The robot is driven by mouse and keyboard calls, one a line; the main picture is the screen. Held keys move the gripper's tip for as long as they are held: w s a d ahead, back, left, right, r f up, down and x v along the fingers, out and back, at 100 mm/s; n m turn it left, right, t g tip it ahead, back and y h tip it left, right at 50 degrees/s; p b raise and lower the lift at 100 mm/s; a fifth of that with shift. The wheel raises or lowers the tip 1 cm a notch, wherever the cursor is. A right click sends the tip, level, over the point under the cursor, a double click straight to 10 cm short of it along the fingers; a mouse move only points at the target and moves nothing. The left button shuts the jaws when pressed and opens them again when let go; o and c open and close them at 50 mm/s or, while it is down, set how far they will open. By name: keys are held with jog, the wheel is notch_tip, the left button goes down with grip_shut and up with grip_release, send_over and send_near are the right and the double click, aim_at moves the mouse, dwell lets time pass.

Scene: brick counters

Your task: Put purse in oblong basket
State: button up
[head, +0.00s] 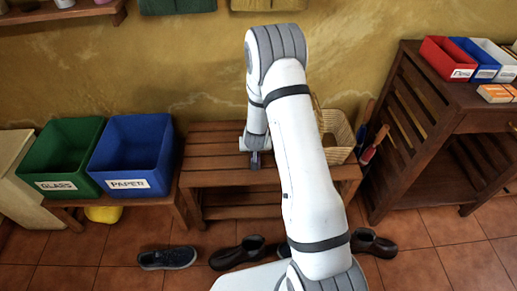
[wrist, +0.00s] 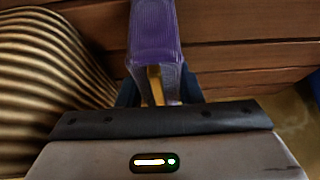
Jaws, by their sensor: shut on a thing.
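The purple purse (wrist: 154,35), with a yellow-gold strip on its near side, is between the fingers of my gripper (wrist: 158,90) in the wrist view. My gripper is shut on it. In the head view my gripper (head: 255,160) is over the slatted wooden bench (head: 215,142), and the purse is hard to make out there. The wicker basket (head: 338,128) stands on the bench's right end, partly hidden behind my arm. Its striped woven side (wrist: 45,80) fills the left of the wrist view, beside the purse and apart from it. The basket's inside is mostly hidden.
A green GLASS bin (head: 62,150) and a blue PAPER bin (head: 132,150) stand left of the bench. Shoes (head: 167,258) lie on the tiled floor in front. A dark wooden cabinet (head: 420,130) with small trays stands at right. The bench's left part is clear.

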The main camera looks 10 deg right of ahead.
jog(key=shift+f, duration=0.15)
jog(key=o, duration=1)
jog(key=shift+s+r, duration=0.1)
jog(key=shift+r, duration=0.45)
jog(key=p+v, duration=0.3)
jog(key=v, duration=0.8)
jog(key=shift+s, duration=0.15)
jog(key=s+a+r+n+y, duration=0.1)
jog(key=s+a+r+y, duration=0.15)
jog(key=r, duration=0.55)
jog(key=s+r+g, duration=0.1)
jog(key=s+r, duration=0.4)
jog(key=s, duration=0.3)
jog(key=s+d+r+g+h, duration=0.1)
jog(key=s+r+g, duration=0.1)
jog(key=s+r, duration=0.3)
jog(key=s+d+r+n+g, duration=0.1)
jog(key=s+r, duration=0.4)
jog(key=s, duration=0.6)
jog(key=shift+d+r, duration=0.1)
jog(key=shift+r, duration=0.3)
